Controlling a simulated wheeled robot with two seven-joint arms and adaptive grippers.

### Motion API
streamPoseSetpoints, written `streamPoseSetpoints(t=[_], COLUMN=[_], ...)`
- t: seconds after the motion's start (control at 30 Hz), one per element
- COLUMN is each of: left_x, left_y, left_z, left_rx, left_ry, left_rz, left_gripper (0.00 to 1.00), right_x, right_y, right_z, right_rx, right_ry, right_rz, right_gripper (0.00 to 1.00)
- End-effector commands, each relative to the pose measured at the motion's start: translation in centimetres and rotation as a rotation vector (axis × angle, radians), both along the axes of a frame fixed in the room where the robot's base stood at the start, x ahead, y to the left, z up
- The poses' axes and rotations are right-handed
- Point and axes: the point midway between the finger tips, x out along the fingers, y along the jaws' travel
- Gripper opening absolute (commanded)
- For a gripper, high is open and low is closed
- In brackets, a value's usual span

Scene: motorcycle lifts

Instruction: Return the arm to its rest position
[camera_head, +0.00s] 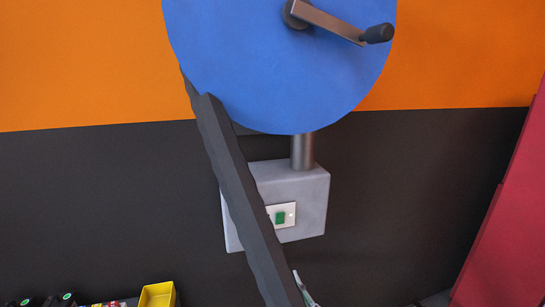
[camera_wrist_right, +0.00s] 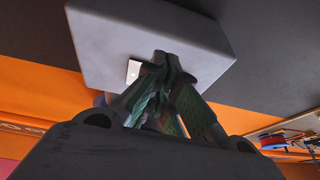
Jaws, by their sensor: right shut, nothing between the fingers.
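My right gripper (camera_wrist_right: 166,62) is seen in the right wrist view, its two fingers drawn together at the tips with nothing between them. Beyond the tips is a grey box (camera_wrist_right: 110,35) with a white switch plate (camera_wrist_right: 133,71), partly covered by the fingers. I cannot tell whether the fingertips touch the box. In the head view the same grey box (camera_head: 311,195) hangs on the wall, with a green button (camera_head: 280,217) on its plate. My left gripper is not in view.
A big blue disc (camera_head: 250,60) with a crank handle (camera_head: 335,24) is above the box. A long dark bar (camera_head: 240,195) slants in front of the box. A yellow bin (camera_head: 157,295) is at lower left, a red panel (camera_head: 510,220) at right. Dark wall shows between.

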Motion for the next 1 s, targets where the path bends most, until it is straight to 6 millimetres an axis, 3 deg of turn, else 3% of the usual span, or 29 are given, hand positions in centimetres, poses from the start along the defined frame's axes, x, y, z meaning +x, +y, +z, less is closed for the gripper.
streamPoseSetpoints(t=[0.53,1.0], left_x=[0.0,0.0], left_y=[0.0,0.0], left_z=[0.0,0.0], left_rx=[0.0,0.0], left_ry=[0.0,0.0], left_rz=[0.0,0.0], left_gripper=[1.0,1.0], right_x=[-0.7,-4.1], right_y=[-2.1,-5.4], right_z=[-5.2,-9.4], right_rx=[-0.13,-0.229], right_ry=[0.394,0.738], right_rz=[0.014,-0.006], right_gripper=[0.0,0.0])
